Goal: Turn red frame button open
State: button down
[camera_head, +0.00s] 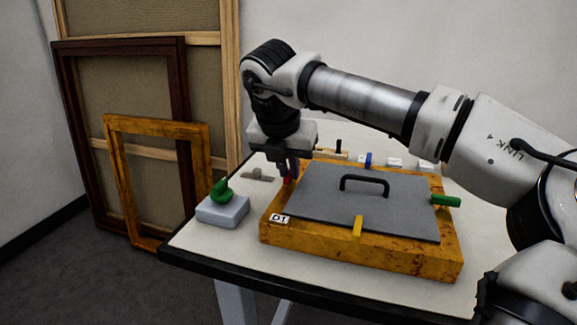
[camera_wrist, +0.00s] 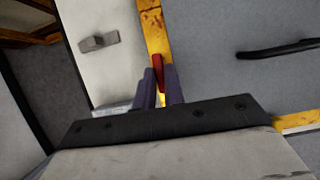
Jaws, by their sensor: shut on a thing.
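The frame (camera_head: 360,261) is a gilt, orange-brown frame lying flat on the table, with a grey back panel (camera_head: 320,215) and a black handle (camera_head: 364,185). The red button (camera_head: 287,182) is on its left edge, mostly hidden by my gripper in the head view. In the wrist view the red button (camera_wrist: 158,72) shows between the fingertips, lying roughly along the gilt edge. My gripper (camera_head: 290,172) points down over that edge, shut on the red button; it also shows in the wrist view (camera_wrist: 160,88). A yellow button (camera_head: 357,227), a green button (camera_head: 446,200) and a blue button (camera_head: 368,160) are on other edges.
A grey block with a green piece (camera_head: 220,195) stands on the table (camera_head: 200,250) at the left. A small grey piece (camera_head: 258,175) lies behind it. Small items are at the back. Several frames lean on the wall at the left, including a gilt one (camera_head: 121,190).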

jog(key=c, duration=1.5)
grip_release()
jog(key=p+v, duration=0.1)
jog(key=v, duration=1.2)
jog(key=shift+s+a+r+p, duration=0.1)
jog(key=shift+s+r+p, duration=0.1)
jog(key=shift+r+p, duration=0.2)
